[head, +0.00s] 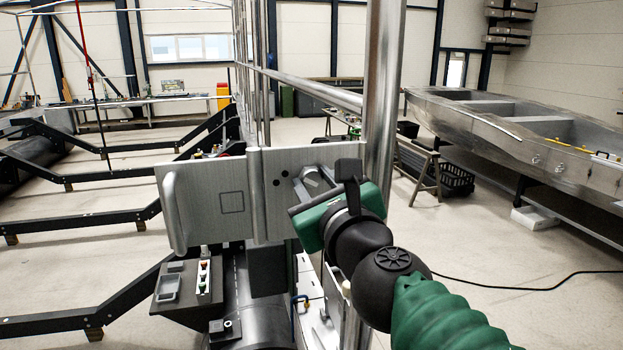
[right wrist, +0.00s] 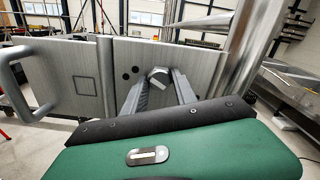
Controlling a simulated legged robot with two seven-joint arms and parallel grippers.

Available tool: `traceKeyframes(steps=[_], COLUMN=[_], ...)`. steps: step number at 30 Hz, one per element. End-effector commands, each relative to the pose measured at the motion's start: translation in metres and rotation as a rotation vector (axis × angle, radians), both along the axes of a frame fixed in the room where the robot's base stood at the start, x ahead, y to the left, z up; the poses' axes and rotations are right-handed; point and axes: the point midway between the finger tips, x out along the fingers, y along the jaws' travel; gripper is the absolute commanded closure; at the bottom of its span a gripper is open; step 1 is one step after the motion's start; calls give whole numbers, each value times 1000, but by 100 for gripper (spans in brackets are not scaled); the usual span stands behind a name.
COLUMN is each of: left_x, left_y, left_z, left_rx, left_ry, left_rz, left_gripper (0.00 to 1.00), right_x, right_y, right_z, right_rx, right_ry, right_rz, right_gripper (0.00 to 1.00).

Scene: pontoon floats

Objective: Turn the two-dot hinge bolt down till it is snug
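The two-dot hinge bolt (head: 312,177) is a grey hex head on the metal hinge plate, just right of two black dots (head: 280,178). In the right wrist view the bolt head (right wrist: 158,74) shows between the fingertips, with the dots to its left. My right gripper (head: 308,186) reaches in from the lower right, pointing at the plate. In the right wrist view its two grey fingers (right wrist: 159,83) stand apart, one on each side of the bolt head. I cannot tell whether they touch it. How far the bolt stands off the plate is hard to see. My left gripper is out of view.
The gate panel (head: 215,205) has a bar handle (head: 174,212) at its left. A thick steel post (head: 383,100) rises close to my right gripper. Below are a control box (head: 190,285) and a black float. A metal boat (head: 530,130) stands at right.

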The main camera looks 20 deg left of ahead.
Motion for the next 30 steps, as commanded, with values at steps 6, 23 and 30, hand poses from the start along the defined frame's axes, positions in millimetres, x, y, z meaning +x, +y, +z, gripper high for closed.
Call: traceKeyframes(steps=[6, 23, 30], left_x=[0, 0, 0], left_y=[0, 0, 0], left_z=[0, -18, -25], left_rx=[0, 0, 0], left_ry=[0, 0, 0], left_rz=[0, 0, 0], left_gripper=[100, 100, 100], right_x=[1, 2, 2], right_y=[-1, 0, 0], right_z=[0, 0, -3], right_rx=[0, 876, 1013], right_ry=[-1, 592, 684], right_rz=[-2, -2, -3], right_gripper=[99, 100, 100])
